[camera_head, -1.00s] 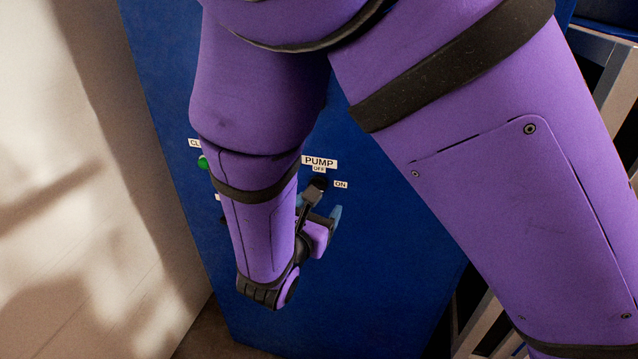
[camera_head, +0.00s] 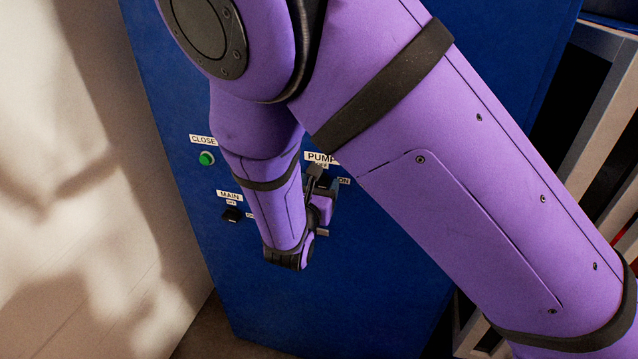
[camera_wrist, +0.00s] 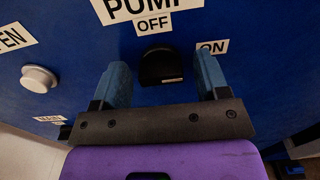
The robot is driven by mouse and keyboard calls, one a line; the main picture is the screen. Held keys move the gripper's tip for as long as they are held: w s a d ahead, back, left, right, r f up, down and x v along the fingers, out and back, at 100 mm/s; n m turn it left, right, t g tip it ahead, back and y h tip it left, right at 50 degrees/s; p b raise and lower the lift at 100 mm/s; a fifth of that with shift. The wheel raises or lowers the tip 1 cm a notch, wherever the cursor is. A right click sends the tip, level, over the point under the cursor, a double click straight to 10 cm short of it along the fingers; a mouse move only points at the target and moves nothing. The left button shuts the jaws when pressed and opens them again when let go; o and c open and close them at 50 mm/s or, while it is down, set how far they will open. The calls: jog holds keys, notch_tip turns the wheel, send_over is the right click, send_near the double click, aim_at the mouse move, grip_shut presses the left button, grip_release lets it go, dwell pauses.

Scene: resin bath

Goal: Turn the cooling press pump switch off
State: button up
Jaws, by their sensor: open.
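The pump switch (camera_wrist: 161,66) is a black knob on the blue cabinet panel, below the PUMP and OFF labels, with the ON label (camera_wrist: 213,47) to its upper right. I cannot tell which label it points at. My gripper (camera_wrist: 162,62) is open, its two blue fingers on either side of the knob with a gap at each side in the wrist view. I cannot tell how deep the fingers reach. In the head view my gripper (camera_head: 328,190) is at the pump switch, and my arm and gripper largely hide the knob.
Left of it on the panel are a green CLOSE button (camera_head: 206,158) and a black MAIN switch (camera_head: 232,215). A white button (camera_wrist: 39,79) by the OPEN label shows in the wrist view. A pale wall (camera_head: 90,200) stands left; a metal frame (camera_head: 600,110) stands right.

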jog(key=shift+w+d, duration=0.2)
jog(key=shift+w, duration=0.2)
jog(key=shift+c, duration=0.2)
jog(key=c, duration=0.9)
